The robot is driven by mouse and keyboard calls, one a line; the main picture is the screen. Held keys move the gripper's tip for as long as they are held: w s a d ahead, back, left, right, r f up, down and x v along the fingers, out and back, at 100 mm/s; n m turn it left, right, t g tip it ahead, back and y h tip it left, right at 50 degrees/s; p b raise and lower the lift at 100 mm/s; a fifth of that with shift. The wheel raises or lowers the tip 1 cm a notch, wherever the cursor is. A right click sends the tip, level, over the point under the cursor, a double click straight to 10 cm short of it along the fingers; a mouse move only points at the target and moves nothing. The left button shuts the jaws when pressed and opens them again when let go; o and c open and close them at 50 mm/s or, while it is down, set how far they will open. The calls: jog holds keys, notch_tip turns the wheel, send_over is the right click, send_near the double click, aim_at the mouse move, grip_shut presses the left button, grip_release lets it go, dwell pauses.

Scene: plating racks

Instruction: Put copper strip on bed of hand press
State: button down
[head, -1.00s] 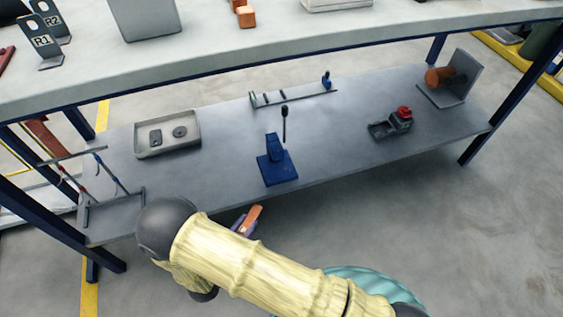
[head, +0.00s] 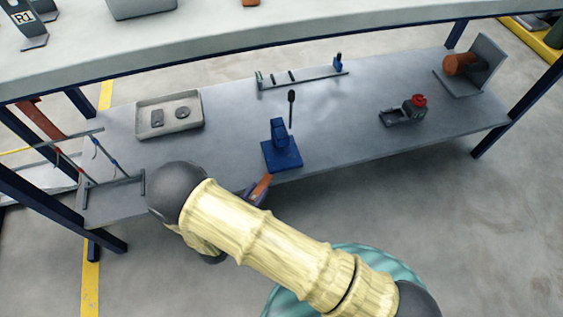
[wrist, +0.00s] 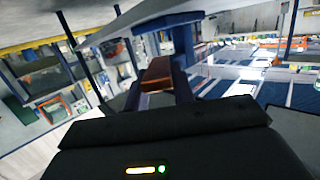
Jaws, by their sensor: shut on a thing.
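The hand press (head: 281,150) is blue with a dark lever standing up, and it stands near the front edge of the lower shelf. My gripper (head: 257,191) is shut on the copper strip (head: 264,184), a small orange-brown piece just in front of the shelf edge and short of the press. The strip points up toward the press base and looks apart from it. In the wrist view the copper strip (wrist: 157,73) shows between the fingers, at the end of the dark gripper body. My arm hides part of the gripper in the head view.
The lower shelf (head: 222,150) also holds a grey tray (head: 168,131) with two dark pieces, a low rail fixture (head: 303,80), a red-topped device (head: 405,110), and a bracket with a copper-coloured cylinder (head: 460,64). A small wire rack (head: 115,190) stands at the left. The upper bench (head: 300,25) overhangs behind.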

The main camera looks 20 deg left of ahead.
jog(key=b, duration=0.4)
send_over(281, 165)
jog(key=s, duration=0.2)
jog(key=shift+w+a, duration=0.25)
jog(key=shift+w+d, duration=0.15)
jog(key=shift+w, duration=0.35)
jog(key=f+b, duration=0.3)
jog(key=shift+w+f, duration=0.2)
jog(key=shift+f, duration=0.1)
jog(key=shift+f, duration=0.4)
